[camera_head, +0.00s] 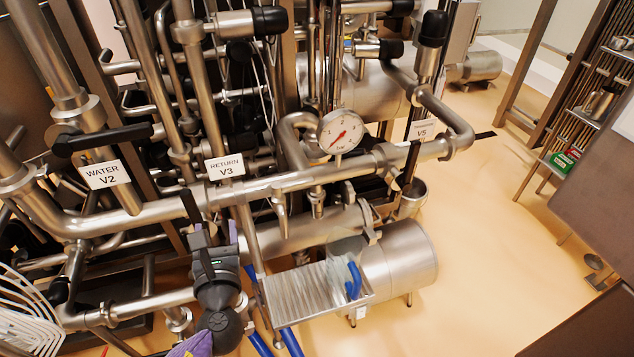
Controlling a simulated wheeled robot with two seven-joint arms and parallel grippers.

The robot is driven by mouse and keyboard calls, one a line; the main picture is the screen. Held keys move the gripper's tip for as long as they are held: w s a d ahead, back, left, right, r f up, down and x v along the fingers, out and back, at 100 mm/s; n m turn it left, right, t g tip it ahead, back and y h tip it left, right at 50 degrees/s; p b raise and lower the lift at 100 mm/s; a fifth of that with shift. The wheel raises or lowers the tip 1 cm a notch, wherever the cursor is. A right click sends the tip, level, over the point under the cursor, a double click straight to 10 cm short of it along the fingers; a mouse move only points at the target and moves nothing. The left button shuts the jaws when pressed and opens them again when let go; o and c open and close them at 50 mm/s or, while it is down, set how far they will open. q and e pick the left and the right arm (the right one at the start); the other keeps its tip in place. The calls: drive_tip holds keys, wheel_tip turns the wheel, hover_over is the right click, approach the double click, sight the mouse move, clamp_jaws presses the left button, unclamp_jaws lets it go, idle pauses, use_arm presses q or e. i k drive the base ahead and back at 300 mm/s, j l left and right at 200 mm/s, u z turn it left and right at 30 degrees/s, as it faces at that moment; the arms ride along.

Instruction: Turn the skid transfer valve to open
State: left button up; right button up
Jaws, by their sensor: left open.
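Several valves sit on the steel pipe skid, and I cannot tell from the labels which is the transfer valve. The sign marked V5 (422,131) has an upper line too small to read. A black lever (411,163) hangs roughly upright just below and left of it, across the pipe. My left gripper (213,236) is open at the lower left, pointing up the picture. It is below the RETURN V3 sign (225,168), close to a dark lever (190,206); I cannot tell whether they touch. It is well left of the V5 lever. My right gripper is not in view.
The WATER V2 sign (104,175) and its black lever (103,139) are at left. A pressure gauge (340,132) stands above the main pipe. A steel motor (397,266) and a ribbed metal box (315,291) with blue hoses lie below. Open floor (490,230) is at right.

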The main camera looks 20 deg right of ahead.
sight(404, 184)
drive_tip(key=z, duration=1.2)
